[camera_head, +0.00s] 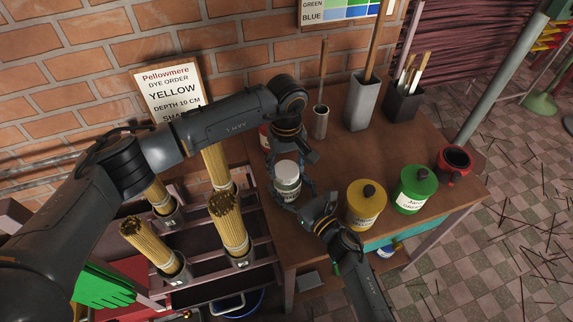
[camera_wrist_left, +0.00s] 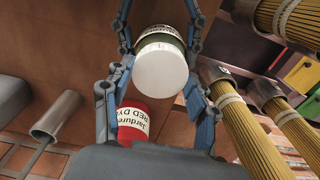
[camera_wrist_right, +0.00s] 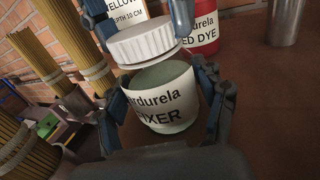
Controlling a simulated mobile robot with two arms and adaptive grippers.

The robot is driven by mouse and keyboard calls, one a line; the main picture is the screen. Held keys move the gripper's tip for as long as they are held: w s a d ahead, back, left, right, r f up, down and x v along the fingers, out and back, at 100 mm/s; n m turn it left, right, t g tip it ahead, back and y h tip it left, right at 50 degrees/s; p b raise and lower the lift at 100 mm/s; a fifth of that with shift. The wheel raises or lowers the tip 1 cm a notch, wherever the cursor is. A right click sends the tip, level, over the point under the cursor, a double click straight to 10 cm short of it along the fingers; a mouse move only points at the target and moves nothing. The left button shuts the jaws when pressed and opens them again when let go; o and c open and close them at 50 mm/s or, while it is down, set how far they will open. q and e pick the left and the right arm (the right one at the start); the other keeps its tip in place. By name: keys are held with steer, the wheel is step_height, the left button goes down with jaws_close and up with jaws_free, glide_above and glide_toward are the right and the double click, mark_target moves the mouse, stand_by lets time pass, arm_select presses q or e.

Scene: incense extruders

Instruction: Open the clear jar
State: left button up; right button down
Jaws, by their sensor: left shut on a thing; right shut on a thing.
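The clear jar (camera_head: 287,190) has a white lid (camera_head: 286,168), greenish contents and a label reading FIXER. It stands near the table's left part, and its body shows closely in the right wrist view (camera_wrist_right: 165,95). My left gripper (camera_head: 290,160) comes from above and is shut on the white lid, seen end-on in the left wrist view (camera_wrist_left: 161,70). My right gripper (camera_head: 291,196) comes from the front and is shut around the jar body. The fingers hide parts of the jar's sides.
A red dye jar (camera_wrist_left: 132,122) stands close behind the clear jar. Bundles of sticks (camera_head: 230,230) stand at left. Tool holders (camera_head: 361,103) line the back.

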arm_select(q)
steer(key=n, duration=0.5)
steer(key=shift+n, duration=0.4)
steer(key=n, duration=0.3)
steer(key=shift+n, duration=0.3)
steer(key=n, duration=0.5)
steer(key=shift+n, duration=0.3)
steer(key=n, duration=0.3)
steer(key=shift+n, duration=0.4)
steer(key=n, duration=0.5)
steer(key=shift+n, duration=0.3)
steer(key=n, duration=0.4)
arm_select(e)
steer(key=shift+a, duration=0.1)
arm_select(q)
steer(key=n, duration=0.5)
steer(key=shift+n, duration=0.3)
steer(key=n, duration=0.4)
steer(key=shift+n, duration=0.3)
